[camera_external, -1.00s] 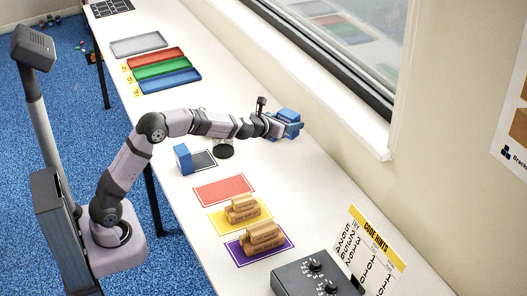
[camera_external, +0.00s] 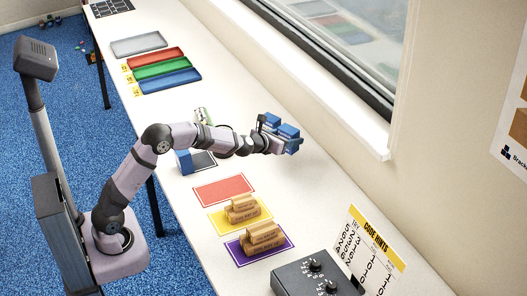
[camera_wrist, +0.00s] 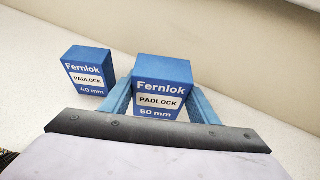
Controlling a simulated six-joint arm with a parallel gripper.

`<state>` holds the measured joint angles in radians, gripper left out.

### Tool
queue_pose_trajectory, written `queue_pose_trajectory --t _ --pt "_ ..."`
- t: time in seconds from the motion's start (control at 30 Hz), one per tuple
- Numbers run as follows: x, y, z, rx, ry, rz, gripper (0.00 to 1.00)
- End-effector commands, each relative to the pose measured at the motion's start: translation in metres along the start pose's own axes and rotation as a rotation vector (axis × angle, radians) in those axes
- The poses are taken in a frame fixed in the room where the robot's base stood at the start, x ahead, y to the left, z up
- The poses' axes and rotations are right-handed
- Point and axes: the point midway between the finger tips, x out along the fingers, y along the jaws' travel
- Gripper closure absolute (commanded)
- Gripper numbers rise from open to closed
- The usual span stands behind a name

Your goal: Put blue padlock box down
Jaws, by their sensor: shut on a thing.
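My gripper (camera_wrist: 160,95) has two blue fingers and is shut on a blue padlock box (camera_wrist: 163,85) marked "Fernlok PADLOCK 50 mm". In the external view the held box (camera_external: 288,131) is over the far side of the white table, towards the window wall. I cannot tell whether its bottom touches the table. A second blue padlock box (camera_wrist: 88,70), marked 40 mm, stands upright to the left of it in the wrist view, with a small gap.
Red (camera_external: 225,189), yellow (camera_external: 222,221) and purple (camera_external: 240,256) mats lie nearer; the yellow and purple ones carry brown cartons. Coloured trays (camera_external: 165,82) are at the back. A dark dial box (camera_external: 318,278) is in front.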

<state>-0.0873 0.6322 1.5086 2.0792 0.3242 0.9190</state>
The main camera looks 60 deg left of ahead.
Motion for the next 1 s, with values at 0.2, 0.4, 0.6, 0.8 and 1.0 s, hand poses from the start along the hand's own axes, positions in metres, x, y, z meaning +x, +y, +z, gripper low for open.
queue_pose_trajectory --t 0.2,0.4,0.6,0.8,1.0 --pt "0.011 0.0 -0.027 0.002 0.002 0.0 0.73" --pt "0.013 0.0 -0.031 0.001 -0.001 0.0 0.73" --pt "0.013 0.0 -0.031 0.0 -0.001 0.0 0.73" --pt "0.014 0.0 -0.034 0.0 0.002 -0.001 0.36" --pt "0.014 0.0 -0.034 0.001 0.002 -0.001 0.27"
